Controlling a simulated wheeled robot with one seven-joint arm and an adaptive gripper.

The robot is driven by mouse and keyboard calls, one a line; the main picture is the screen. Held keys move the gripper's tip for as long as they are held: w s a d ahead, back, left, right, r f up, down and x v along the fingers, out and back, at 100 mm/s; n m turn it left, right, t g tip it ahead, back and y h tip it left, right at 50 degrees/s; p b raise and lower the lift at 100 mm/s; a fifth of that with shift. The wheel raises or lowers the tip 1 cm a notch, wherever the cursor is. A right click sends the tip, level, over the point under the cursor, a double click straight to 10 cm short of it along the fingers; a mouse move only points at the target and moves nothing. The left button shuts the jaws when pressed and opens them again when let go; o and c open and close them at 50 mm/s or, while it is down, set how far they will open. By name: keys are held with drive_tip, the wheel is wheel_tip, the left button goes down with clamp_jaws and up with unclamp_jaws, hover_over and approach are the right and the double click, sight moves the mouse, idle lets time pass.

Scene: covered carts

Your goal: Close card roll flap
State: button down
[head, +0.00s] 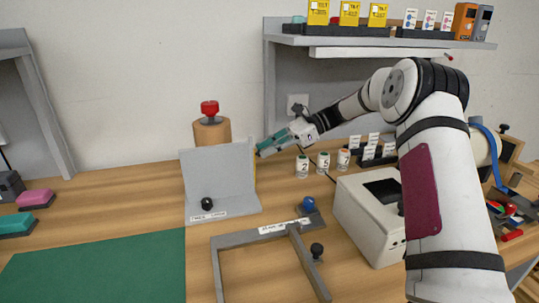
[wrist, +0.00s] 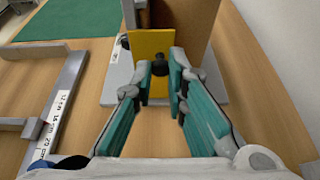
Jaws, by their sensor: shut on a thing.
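A yellow flap (wrist: 146,45) with a small dark knob (wrist: 159,66) stands upright in the wrist view, in front of a brown card roll (wrist: 184,18). In the head view the flap (head: 255,166) shows only as a thin yellow edge beside an upright grey panel (head: 216,174). The brown roll (head: 212,133) rises behind that panel, with a red knob on top. My gripper (head: 264,150) reaches to the flap from the right. In the wrist view its teal fingers (wrist: 162,76) are closed around the knob. The flap's hinge is not clear.
A grey frame (head: 228,242) with a blue ball and a black knob lies in front. Small numbered jars (head: 323,163) and a white box (head: 362,220) stand right. A green mat (head: 100,270) lies front left. A shelf (head: 385,42) hangs above.

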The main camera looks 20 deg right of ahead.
drive_tip(key=shift+w+a, duration=0.1)
drive_tip(key=shift+a, duration=0.05)
idle(0.3)
drive_tip(key=c, duration=1.6)
unclamp_jaws()
drive_tip(key=shift+o, duration=0.2)
drive_tip(key=v, duration=1.2)
drive_tip(key=shift+w, duration=0.15)
